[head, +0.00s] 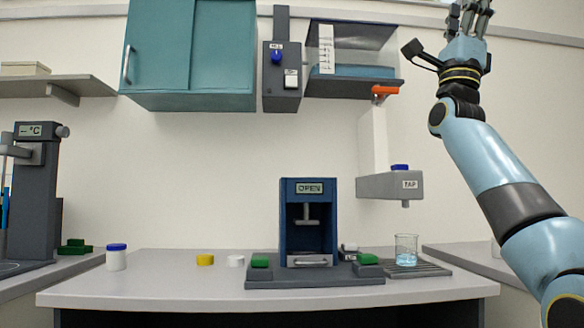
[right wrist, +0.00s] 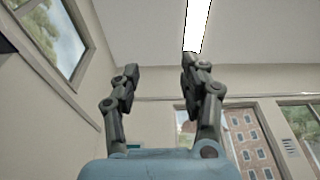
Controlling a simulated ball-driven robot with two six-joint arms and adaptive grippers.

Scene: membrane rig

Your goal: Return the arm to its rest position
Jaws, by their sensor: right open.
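My right arm rises along the right side of the head view, light blue with dark joints. Its gripper (head: 470,14) is high at the top right, pointing up and partly cut off by the frame edge. In the right wrist view the gripper's two dark fingers (right wrist: 160,78) stand apart with nothing between them, with wall, windows and ceiling behind. The right gripper is open, empty and touching nothing. My left gripper is in neither view.
A bench (head: 190,290) holds a blue press (head: 308,190) marked OPEN, a beaker of liquid (head: 406,250) under the tap (head: 392,186), and a white jar (head: 116,260). A teal cabinet (head: 190,60) and a clear tank (head: 370,45) with an orange lever (head: 385,91) hang above.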

